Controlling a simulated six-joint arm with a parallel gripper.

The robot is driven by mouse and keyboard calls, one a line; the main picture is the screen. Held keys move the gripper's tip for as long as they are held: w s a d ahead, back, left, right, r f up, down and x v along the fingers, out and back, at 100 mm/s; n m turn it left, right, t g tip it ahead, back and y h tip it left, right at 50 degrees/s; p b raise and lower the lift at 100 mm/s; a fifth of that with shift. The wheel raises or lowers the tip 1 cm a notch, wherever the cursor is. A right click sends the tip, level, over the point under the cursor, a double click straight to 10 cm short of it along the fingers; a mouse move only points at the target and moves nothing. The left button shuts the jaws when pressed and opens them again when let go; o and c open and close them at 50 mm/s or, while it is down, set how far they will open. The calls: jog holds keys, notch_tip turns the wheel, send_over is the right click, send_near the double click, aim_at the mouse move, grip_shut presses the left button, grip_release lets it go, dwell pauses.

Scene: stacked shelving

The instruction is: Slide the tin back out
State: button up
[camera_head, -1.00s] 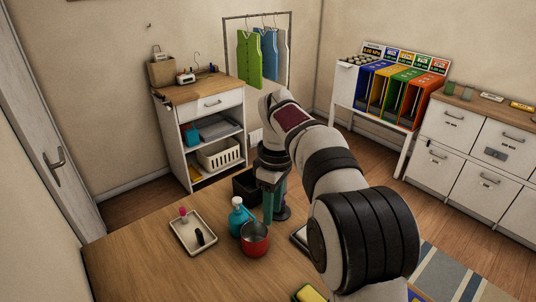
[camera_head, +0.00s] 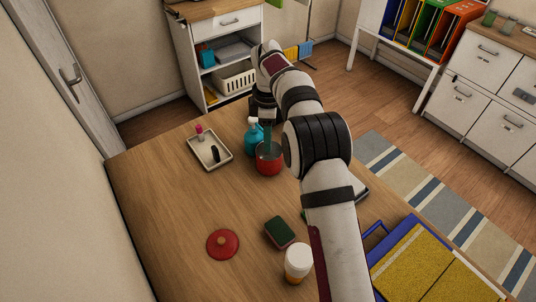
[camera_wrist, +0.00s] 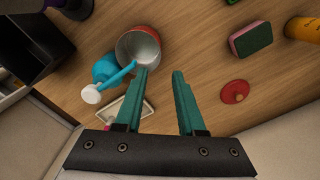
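The red tin (camera_head: 268,160) is a small open container with a silvery inside, standing on the table. It also shows in the wrist view (camera_wrist: 127,48), up and left of my fingers. My gripper (camera_wrist: 162,72) has teal fingers set apart, with only wood visible between them. In the head view my gripper (camera_head: 267,137) is at the far side of the tin. The left fingertip appears at or close to the tin's rim; I cannot tell if they touch. A red round lid with a knob (camera_head: 222,244) lies apart, nearer the front.
A tray (camera_head: 228,160) with small items is farther left. The table's left part is clear.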

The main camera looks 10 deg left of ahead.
send_over(268, 174)
notch_tip(268, 174, down, 11)
jog(key=shift+w+r, duration=0.1)
grip_shut()
dwell(1.5)
